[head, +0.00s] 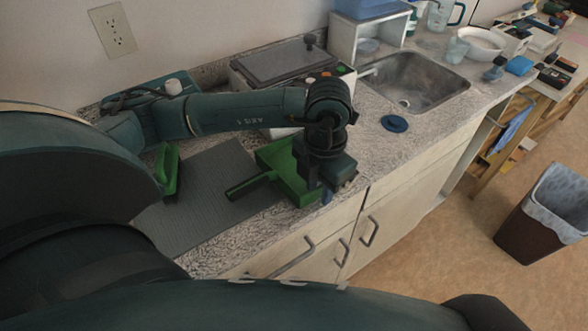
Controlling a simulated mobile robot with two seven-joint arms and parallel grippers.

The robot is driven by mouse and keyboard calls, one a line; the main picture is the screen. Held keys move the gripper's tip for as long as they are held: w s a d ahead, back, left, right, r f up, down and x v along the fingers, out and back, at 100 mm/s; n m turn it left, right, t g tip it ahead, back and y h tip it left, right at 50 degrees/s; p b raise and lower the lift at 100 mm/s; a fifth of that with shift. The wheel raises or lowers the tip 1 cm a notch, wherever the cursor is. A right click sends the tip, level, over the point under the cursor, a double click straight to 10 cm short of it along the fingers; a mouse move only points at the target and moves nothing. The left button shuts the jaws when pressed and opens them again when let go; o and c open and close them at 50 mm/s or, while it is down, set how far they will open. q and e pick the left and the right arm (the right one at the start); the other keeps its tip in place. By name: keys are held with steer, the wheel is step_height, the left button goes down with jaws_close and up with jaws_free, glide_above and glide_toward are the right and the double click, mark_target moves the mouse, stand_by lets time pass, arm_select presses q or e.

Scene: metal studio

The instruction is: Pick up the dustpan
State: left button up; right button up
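The green dustpan (275,158) lies on the counter in the head view, partly on a grey ribbed mat. Its handle (247,187) points to the lower left. My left gripper (326,192) points down at the right side of the pan and hides part of it. I cannot tell whether its fingers touch the pan or how far apart they are. My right gripper is not in view.
A green brush (168,172) stands on the left of the grey mat (205,215). A lidded appliance (285,62) is behind my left arm. A sink (415,80) and a blue disc (395,123) are to the right. A lined bin (545,215) stands on the floor.

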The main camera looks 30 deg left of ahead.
arm_select(q)
jaws_close()
stand_by(0.3)
stand_by(0.4)
